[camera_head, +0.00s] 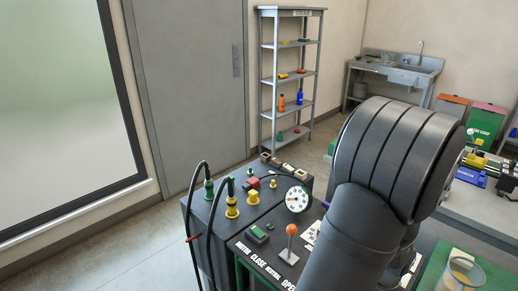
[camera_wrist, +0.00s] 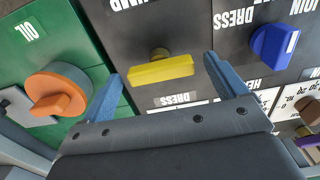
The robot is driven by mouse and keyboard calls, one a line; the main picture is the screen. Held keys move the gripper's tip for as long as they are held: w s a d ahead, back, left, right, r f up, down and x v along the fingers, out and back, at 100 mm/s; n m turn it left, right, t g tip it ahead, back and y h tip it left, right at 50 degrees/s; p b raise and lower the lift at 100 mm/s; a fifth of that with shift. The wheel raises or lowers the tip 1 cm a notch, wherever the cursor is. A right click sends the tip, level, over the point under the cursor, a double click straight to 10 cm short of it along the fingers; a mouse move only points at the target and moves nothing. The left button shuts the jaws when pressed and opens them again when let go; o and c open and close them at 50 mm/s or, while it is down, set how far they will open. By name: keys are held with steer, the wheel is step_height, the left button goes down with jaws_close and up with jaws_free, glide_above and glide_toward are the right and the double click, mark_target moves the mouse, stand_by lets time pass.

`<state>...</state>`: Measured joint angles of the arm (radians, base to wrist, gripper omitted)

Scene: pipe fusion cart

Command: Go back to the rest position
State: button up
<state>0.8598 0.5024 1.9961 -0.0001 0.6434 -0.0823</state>
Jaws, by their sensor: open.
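My gripper (camera_wrist: 165,88) shows in the wrist view with its two blue fingers spread apart. Nothing is between the fingertips that they touch. A yellow knob (camera_wrist: 161,69) on a dark panel lies beyond the gap between the fingers, apart from them. In the head view my dark arm fills the middle right and hides part of the cart. My gripper cannot be seen in the head view. The cart's control box (camera_head: 222,219) stands left of my arm, with a round gauge (camera_head: 297,199) and an orange-topped lever (camera_head: 291,232) on it.
In the wrist view an orange knob (camera_wrist: 60,91) sits on a green panel at left, and a blue knob (camera_wrist: 272,46) at right. Black hoses (camera_head: 190,218) rise from the cart's left side. A shelf (camera_head: 289,77) and a sink (camera_head: 405,72) stand behind. The floor at left is clear.

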steer(key=shift+r, duration=0.15)
step_height(320, 180, up, 17)
step_height(320, 180, down, 17)
steer(key=shift+f, duration=0.2)
steer(key=shift+r+m, duration=0.3)
steer(key=shift+r, duration=0.05)
step_height(320, 180, up, 17)
step_height(320, 180, down, 16)
steer(key=n, duration=0.8)
steer(key=shift+w+d+r, duration=0.1)
steer(key=shift+d+r, duration=0.05)
steer(key=shift+r, duration=0.05)
steer(key=shift+f+n, duration=0.6)
steer(key=shift+f, duration=0.15)
steer(key=shift+o, duration=0.4)
